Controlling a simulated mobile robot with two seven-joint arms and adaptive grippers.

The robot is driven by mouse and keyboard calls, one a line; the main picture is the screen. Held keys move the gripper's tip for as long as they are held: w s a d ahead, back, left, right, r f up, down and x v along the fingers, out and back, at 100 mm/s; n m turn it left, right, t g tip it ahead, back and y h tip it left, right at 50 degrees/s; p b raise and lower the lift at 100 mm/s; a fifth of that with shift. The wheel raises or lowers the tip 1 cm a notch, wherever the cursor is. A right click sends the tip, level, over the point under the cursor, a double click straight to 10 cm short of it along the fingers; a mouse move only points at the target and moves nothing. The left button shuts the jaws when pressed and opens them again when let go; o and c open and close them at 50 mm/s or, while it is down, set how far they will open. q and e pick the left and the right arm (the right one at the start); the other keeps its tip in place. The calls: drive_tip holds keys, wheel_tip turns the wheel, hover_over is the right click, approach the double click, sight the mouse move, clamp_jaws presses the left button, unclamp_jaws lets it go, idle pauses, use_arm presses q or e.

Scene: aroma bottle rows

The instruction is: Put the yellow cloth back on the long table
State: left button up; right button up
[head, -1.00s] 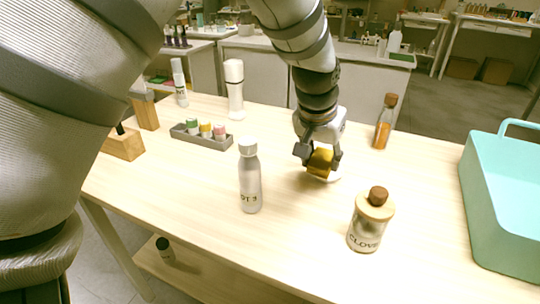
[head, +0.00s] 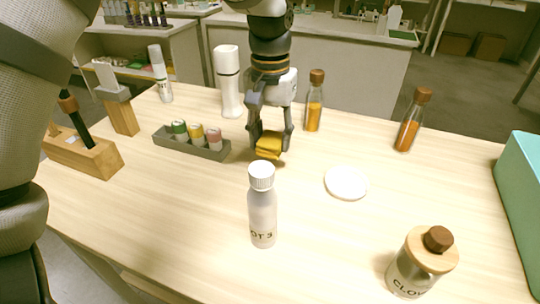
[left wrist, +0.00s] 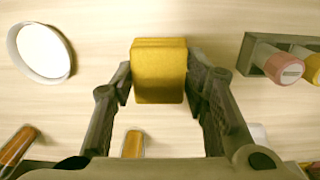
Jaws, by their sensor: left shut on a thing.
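The yellow cloth (head: 268,147) is a small folded block between the fingers of my left gripper (head: 270,143), over the long table (head: 190,205). My left gripper is shut on it. In the left wrist view the cloth (left wrist: 159,72) sits between the two fingertips (left wrist: 159,80), with pale wood behind it. I cannot tell whether the cloth touches the tabletop. My right gripper is not in view.
A white dish (head: 346,183) lies right of the cloth. A grey rack of small bottles (head: 192,145) stands left. A white-capped bottle (head: 262,206) stands in front, and a clove jar (head: 420,264) at front right. Orange bottles (head: 314,101) and (head: 411,121) stand behind; a teal crate (head: 522,190) is far right.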

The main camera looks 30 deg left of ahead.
sight(270, 155)
use_arm(q)
wheel_tip(270, 155, down, 5)
drive_tip(key=shift+f, duration=0.1)
drive_tip(key=o, duration=1.1)
wheel_tip(270, 155, up, 12)
drive_tip(key=shift+r+p, duration=0.15)
drive_tip(key=shift+p, duration=0.2)
